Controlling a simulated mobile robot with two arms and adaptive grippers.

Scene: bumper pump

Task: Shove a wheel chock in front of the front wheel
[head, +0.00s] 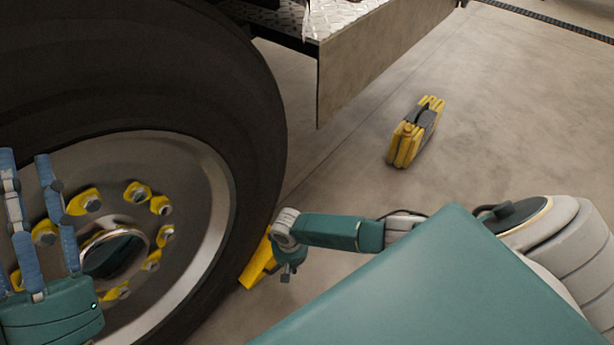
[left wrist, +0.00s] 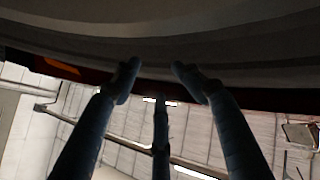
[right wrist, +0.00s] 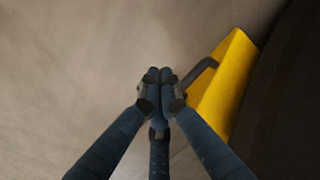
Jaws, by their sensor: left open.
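The big black front wheel (head: 250,110) with a grey rim and yellow lug markers fills the left of the head view. A yellow wheel chock (head: 258,265) lies on the floor against the tyre's lower right side. It also shows in the right wrist view (right wrist: 228,85) with a dark handle, beside the dark tyre. My right gripper (head: 288,274) is low beside the chock. Its fingertips (right wrist: 160,76) are together, just left of the handle, with nothing visible between them. My left gripper (head: 25,158) is open and empty in front of the wheel rim.
A yellow and black case-like object (head: 415,132) stands on the floor to the right. A metal vehicle step with a hanging panel (head: 375,55) juts out above the floor behind the wheel. The concrete floor around the case is clear.

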